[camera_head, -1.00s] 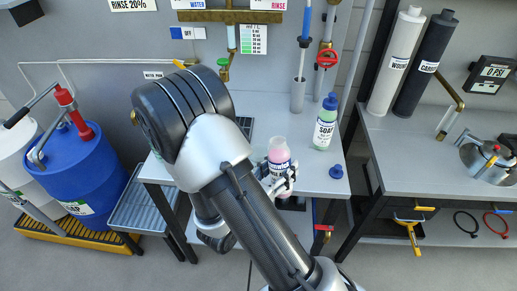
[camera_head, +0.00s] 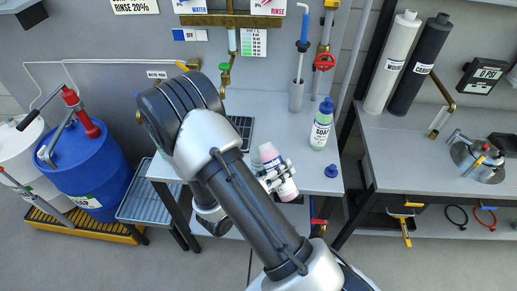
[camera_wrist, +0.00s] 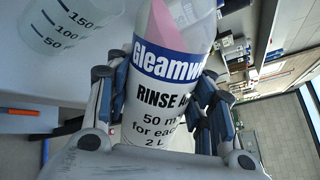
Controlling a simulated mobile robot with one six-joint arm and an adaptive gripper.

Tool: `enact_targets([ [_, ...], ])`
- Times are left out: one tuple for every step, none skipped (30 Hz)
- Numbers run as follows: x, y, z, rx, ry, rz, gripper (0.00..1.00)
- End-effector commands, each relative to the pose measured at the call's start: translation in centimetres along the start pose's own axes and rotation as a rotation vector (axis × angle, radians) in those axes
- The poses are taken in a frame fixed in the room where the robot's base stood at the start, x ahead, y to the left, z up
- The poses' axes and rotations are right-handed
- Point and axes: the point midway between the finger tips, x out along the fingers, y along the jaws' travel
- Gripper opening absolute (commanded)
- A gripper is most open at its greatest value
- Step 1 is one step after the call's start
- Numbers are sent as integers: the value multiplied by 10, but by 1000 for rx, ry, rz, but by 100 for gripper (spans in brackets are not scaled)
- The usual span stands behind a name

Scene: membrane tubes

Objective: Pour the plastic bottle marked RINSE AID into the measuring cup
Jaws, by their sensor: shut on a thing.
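The RINSE AID bottle is clear plastic with pink liquid and a white and blue label. The measuring cup (camera_wrist: 70,30), translucent with marks 50, 100 and 150, stands at the upper left there, beside the bottle. In the head view the cup is mostly hidden by my arm and the bottle.
A green SOAP bottle (camera_head: 321,125) with a blue top stands right of my gripper. A loose blue cap (camera_head: 331,170) lies on the bench (camera_head: 305,178) near its front right. A drain grate (camera_head: 242,127) lies behind my arm. Pipes and a grey cylinder (camera_head: 296,97) stand at the back.

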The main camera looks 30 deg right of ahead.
Motion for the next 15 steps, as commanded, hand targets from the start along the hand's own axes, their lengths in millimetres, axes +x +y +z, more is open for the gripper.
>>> enact_targets([
  [0, -1, -1, -20, 6, -1, 12],
  [0, -1, -2, -32, 10, -1, 12],
  [0, 0, -3, -48, 15, -1, 12],
  [0, 0, -3, -59, 19, -1, 12],
  [0, 0, -4, -70, 22, -1, 12],
  [0, 0, -5, -84, 26, -1, 12],
  [0, 0, -6, -93, 29, -1, 12],
  [0, -2, -4, -103, 31, -1, 12],
  [-1, -3, -4, -114, 35, -1, 12],
  [-1, -4, -3, -123, 37, -1, 12],
  [-1, -4, -3, -131, 40, -1, 12],
  [-1, -5, -3, -141, 43, -1, 12],
  [-1, -5, -3, -148, 45, -1, 12],
  [-2, -5, -3, -155, 48, -1, 12],
  [-2, -6, -3, -164, 50, -1, 12],
])
